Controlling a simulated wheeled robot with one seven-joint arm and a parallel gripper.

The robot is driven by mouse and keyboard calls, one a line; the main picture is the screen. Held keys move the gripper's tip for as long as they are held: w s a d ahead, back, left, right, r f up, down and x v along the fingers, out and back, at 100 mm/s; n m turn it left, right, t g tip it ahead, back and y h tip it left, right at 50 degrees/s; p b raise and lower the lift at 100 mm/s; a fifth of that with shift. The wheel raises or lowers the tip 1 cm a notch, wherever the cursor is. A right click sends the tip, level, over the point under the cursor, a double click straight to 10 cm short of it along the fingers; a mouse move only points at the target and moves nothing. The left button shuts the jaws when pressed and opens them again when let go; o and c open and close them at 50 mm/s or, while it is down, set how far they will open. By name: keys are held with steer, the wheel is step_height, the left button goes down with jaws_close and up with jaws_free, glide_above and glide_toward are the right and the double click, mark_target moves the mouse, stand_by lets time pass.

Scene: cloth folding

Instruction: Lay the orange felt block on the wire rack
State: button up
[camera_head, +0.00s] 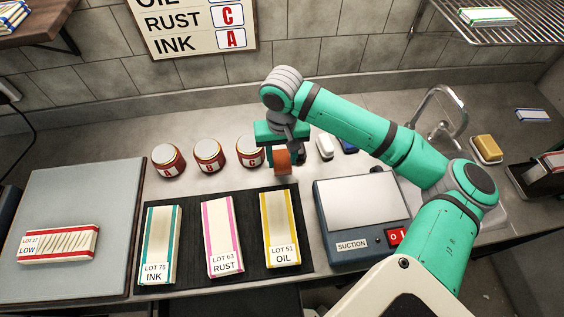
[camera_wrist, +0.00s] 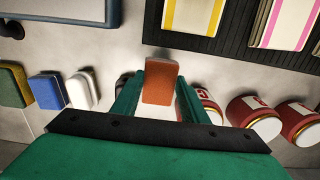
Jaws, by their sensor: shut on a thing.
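The orange felt block (camera_head: 282,164) is between the fingers of my gripper (camera_head: 286,150), which is shut on it. It is held above the steel counter, just behind the dark mat and beside the nearest jar. In the wrist view the orange block (camera_wrist: 161,80) stands out between the two green fingers. The wire rack (camera_head: 535,28) is a shelf on the wall at the upper right, well away from my gripper. A green-striped folded cloth (camera_head: 487,16) lies on its left part; bare wire shows to the right. The rack is outside the wrist view.
Jars (camera_head: 209,154) stand left of my gripper. A white block (camera_head: 324,146) and a blue block (camera_head: 348,145) lie to its right. The dark mat (camera_head: 190,203) holds striped cloths. The suction box (camera_head: 362,205), faucet (camera_head: 440,105) and yellow sponge (camera_head: 487,148) are further right.

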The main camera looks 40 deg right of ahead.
steer(key=shift+s+f, duration=0.1)
steer(key=shift+f, duration=1.15)
steer(key=shift+f, duration=0.2)
steer(key=o, duration=1)
steer(key=shift+c, duration=0.2)
